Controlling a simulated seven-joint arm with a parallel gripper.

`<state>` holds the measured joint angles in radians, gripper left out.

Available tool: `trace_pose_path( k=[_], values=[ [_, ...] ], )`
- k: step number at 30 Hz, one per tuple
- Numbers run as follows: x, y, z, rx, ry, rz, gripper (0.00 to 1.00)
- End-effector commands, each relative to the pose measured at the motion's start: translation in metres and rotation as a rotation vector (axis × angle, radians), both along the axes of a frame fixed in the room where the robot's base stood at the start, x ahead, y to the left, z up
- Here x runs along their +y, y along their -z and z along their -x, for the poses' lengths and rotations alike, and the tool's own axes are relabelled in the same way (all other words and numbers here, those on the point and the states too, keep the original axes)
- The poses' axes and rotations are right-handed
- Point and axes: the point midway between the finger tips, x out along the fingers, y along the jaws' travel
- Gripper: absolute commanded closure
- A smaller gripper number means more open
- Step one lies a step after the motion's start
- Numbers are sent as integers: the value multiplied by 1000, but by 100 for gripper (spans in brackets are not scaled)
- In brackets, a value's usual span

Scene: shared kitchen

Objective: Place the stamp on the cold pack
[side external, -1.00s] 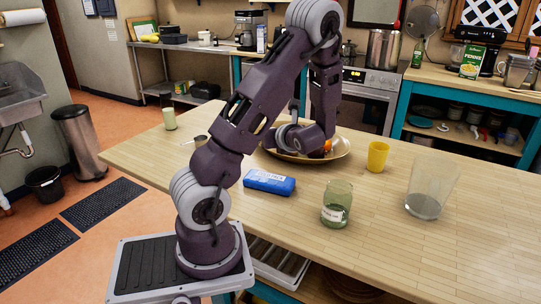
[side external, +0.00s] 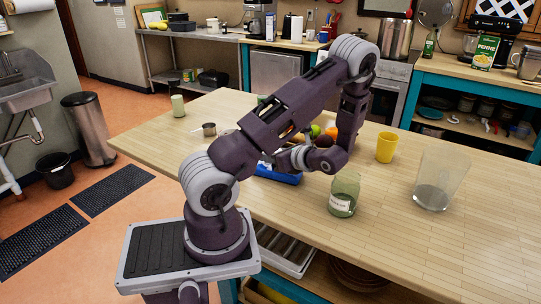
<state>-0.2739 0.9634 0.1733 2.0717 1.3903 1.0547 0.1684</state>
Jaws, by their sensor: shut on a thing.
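The cold pack (side external: 288,179) is a flat blue block lying on the wooden table, partly hidden behind my arm. My gripper (side external: 276,162) is low, just above or at the cold pack, and its fingers are mostly hidden by my own arm links. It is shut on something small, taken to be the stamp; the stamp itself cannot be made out. Whether it touches the cold pack cannot be told from this view.
Fruit (side external: 316,131) sits behind my arm. A green glass jar (side external: 343,195) stands right of the cold pack. A yellow cup (side external: 386,147) and a clear glass (side external: 434,185) stand farther right. A small metal cup (side external: 209,129) stands at the left. The table's right front is clear.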

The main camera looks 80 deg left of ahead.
Motion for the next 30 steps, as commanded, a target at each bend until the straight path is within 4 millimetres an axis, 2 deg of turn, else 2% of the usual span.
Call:
trace_pose_path(
  k=[4, 5, 8, 18, 27, 30],
  values=[
    [0, 2, 0, 1, 0, 0, 100],
    [0, 3, 0, 2, -1, 0, 70],
    [0, 3, 0, 1, 0, 0, 50],
    [0, -1, 0, -2, 0, 0, 50],
    [-50, -24, -27, -3, 3, 0, 50],
    [-59, -28, -31, -5, 1, 1, 50]
  ],
)
